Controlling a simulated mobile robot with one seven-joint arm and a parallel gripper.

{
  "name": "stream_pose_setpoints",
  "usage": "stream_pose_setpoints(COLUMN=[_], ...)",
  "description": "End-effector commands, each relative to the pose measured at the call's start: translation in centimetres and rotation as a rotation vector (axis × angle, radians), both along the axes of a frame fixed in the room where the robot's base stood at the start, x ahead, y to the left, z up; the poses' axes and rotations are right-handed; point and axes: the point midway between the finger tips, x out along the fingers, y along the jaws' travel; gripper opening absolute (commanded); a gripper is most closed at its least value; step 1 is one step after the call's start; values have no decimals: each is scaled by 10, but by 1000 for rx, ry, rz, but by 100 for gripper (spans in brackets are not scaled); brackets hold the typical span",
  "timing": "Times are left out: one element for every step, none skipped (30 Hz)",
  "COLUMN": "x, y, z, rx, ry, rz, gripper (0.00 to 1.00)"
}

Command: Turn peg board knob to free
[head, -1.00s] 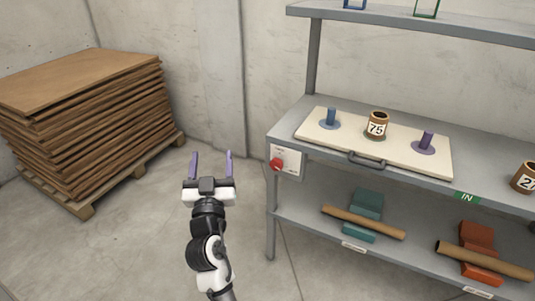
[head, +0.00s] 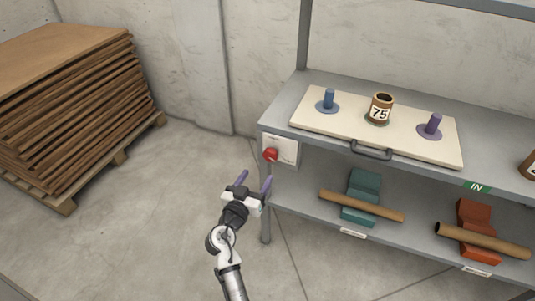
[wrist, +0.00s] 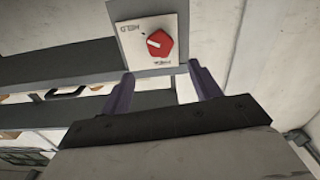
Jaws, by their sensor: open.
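The red knob (head: 271,155) sits on a white plate (head: 287,150) at the left front end of the grey bench. It also shows in the wrist view (wrist: 159,43), with a white pointer mark toward its upper left and small lettering above and below that I cannot fully read. My gripper (head: 254,180) is open and empty, below and a little left of the knob, apart from it. In the wrist view its two purple fingers (wrist: 163,84) stand apart with the plate between and beyond them. The peg board (head: 415,147) lies on the bench top.
The board carries a blue peg (head: 329,97), a purple peg (head: 435,124) and a brown core marked 75 (head: 380,110). The lower shelf (head: 300,200) holds tubes on teal and orange blocks. A pallet of brown sheets (head: 80,110) stands left. Floor between is clear.

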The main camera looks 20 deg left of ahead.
Motion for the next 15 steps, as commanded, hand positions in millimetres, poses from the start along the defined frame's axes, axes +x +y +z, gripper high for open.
stream_pose_setpoints(x=[12,19,28,35,41,50,56,62,69,74,79,84,88,91,95], y=[-1,-1,-2,-1,-2,-2,-2,-2,-2,-3,-3,-3,-3,-3,-4], z=[4,5,5,5,5,5,4,4,4,4,4,3,3,3,2], rx=[-2,-1,0,0,0,0,0,-1,0,0,1,0,-1,0,0], ry=[-2,-2,-1,-2,-1,-1,-1,-2,-1,-1,-1,-1,-1,-1,-1], rz=[-3,-3,-3,-2,-2,-2,-2,-1,-1,-1,-1,0,-1,-1,-1], gripper=[62,62,62,62,62,62,62,62,62,62,62,62,62,62,62])
